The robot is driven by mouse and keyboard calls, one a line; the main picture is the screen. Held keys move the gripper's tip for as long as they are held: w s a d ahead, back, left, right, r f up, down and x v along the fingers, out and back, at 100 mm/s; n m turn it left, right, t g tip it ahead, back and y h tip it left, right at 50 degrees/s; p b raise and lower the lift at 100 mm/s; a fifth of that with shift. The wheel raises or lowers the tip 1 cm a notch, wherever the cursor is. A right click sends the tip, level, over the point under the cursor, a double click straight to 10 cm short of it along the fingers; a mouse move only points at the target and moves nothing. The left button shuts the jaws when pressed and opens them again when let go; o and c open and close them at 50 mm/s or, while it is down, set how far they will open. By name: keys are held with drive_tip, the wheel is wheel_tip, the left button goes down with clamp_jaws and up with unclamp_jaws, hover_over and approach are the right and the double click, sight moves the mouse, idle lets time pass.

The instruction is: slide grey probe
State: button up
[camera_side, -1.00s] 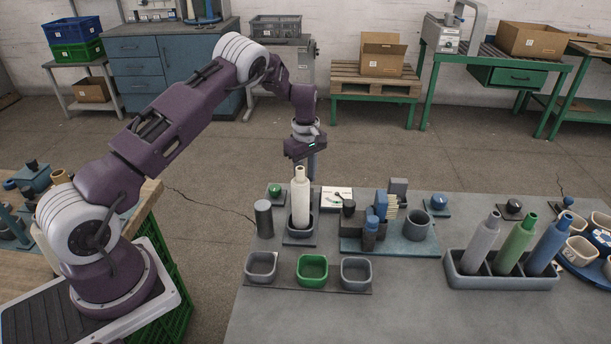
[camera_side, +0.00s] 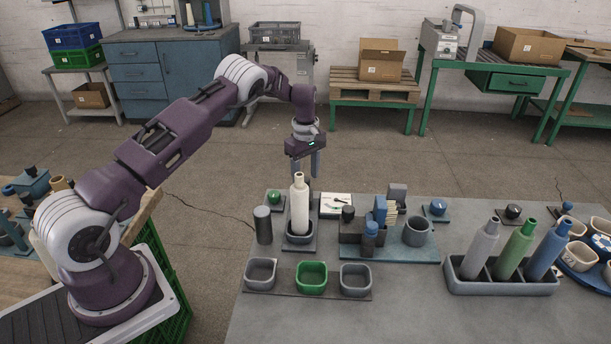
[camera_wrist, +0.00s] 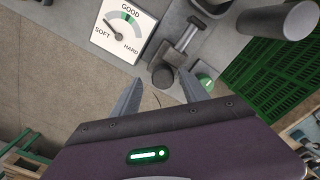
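The grey probe (camera_wrist: 163,73) shows in the wrist view as a dark grey round-ended part with a rod on a grey base. In the side view it is mostly hidden behind the white cone (camera_side: 299,208), which stands upright in a grey holder (camera_side: 299,238). My gripper (camera_side: 305,172) is open and empty in the side view, just behind and above the cone's top. In the wrist view my gripper's fingertips (camera_wrist: 161,82) point at the probe, one on each side in the picture. I cannot tell how far above it they are.
A gauge card (camera_wrist: 123,28) marked soft, good, hard lies beside the probe. A green button (camera_side: 274,197) and a dark grey post (camera_side: 263,224) stand left of the cone. A blue fixture (camera_side: 400,248) is to the right. Three small bins (camera_side: 312,278) are in front.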

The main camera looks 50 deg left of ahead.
wheel_tip(320, 180, up, 7)
drive_tip(key=shift+r, duration=0.1)
idle(0.4)
drive_tip(key=s+d+r+m+t, duration=0.1)
drive_tip(key=s+d+r+m, duration=0.4)
drive_tip(key=r, duration=0.6)
drive_tip(key=s+d+r+m+t, duration=0.2)
drive_tip(key=s+d+r, duration=0.5)
drive_tip(key=r, duration=0.4)
drive_tip(key=s+d+r+m+t, duration=0.1)
drive_tip(key=s+d+r+m, duration=0.15)
drive_tip(key=s, duration=0.35)
drive_tip(key=s+d+r+m, duration=0.1)
drive_tip(key=s+d+m, duration=0.2)
drive_tip(key=s, duration=0.3)
drive_tip(key=s+d+f+m, duration=0.1)
drive_tip(key=s+f+m, duration=0.1)
drive_tip(key=s, duration=0.5)
drive_tip(key=s+d+f+m+t, duration=0.1)
drive_tip(key=s+d+f+m, duration=0.1)
drive_tip(key=s, duration=0.5)
drive_tip(key=shift+m+t, duration=0.3)
drive_tip(key=shift+m, duration=0.45)
